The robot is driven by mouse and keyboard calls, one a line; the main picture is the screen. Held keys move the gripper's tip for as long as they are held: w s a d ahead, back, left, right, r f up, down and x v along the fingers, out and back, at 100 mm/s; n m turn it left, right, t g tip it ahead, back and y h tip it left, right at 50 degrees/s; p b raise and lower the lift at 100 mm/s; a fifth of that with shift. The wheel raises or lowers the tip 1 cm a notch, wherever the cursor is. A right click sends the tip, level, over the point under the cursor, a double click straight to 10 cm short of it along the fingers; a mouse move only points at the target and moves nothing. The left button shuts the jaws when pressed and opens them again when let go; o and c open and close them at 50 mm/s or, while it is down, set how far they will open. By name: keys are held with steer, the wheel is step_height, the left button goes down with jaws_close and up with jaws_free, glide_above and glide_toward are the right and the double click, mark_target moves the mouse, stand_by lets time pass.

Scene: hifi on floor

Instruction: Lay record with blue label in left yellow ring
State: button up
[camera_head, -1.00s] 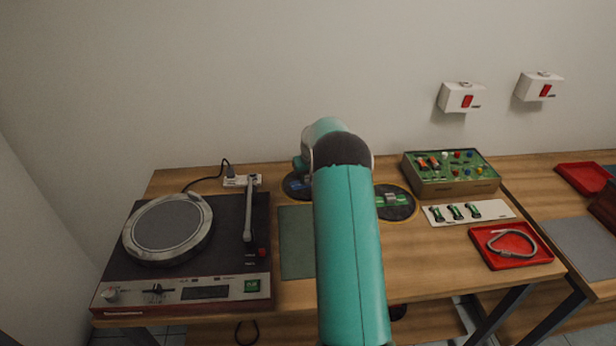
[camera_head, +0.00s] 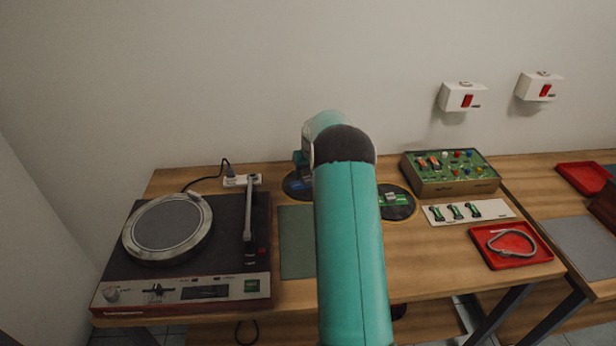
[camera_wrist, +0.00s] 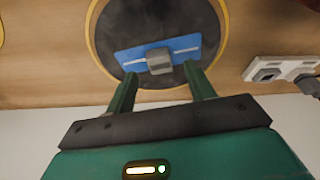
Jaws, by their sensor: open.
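The record with the blue label (camera_wrist: 110,45) lies flat on the table inside a yellow ring (camera_wrist: 92,45), whose edge shows around it in the wrist view. A grey block (camera_wrist: 159,61) stands on its blue label (camera_wrist: 130,58). In the head view this record (camera_head: 290,190) is the left one of two, partly hidden by my arm. My gripper (camera_wrist: 160,73) is open and empty, its fingertips over the record on either side of the block. I cannot tell their height above it. A second record with a green label (camera_head: 396,213) lies in another yellow ring to the right.
A turntable (camera_head: 135,255) stands at the left, with a power strip (camera_head: 236,181) behind it. A green mat (camera_head: 296,250) lies beside it. A box with coloured knobs (camera_head: 455,186), a white strip of green parts (camera_head: 500,209) and a red tray (camera_head: 490,259) stand to the right.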

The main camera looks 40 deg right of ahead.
steer(key=w+v, duration=0.1)
steer(key=v, duration=1.5)
steer(key=shift+w+d+r, duration=0.2)
steer(key=shift+d+r, duration=0.05)
steer(key=shift+r, duration=0.4)
stand_by(0.5)
steer(key=s+a+r+n, duration=0.1)
steer(key=s+a+r, duration=0.25)
steer(key=a, duration=0.55)
steer(key=s+a+r+t, duration=0.1)
steer(key=s+a+r, duration=0.3)
steer(key=a, duration=0.5)
steer(key=s+a+r+n, duration=0.1)
steer(key=s+a+r, duration=0.1)
steer(key=a+r, duration=0.5)
steer(key=s+a+f+n, duration=0.1)
steer(key=s+a+f, duration=0.2)
steer(key=s+a, duration=0.5)
steer(key=s+a+f+n+t+y, duration=0.1)
steer(key=s+a+f, duration=0.3)
steer(key=s+a, duration=0.4)
steer(key=s, duration=0.5)
steer(key=shift+a, duration=0.4)
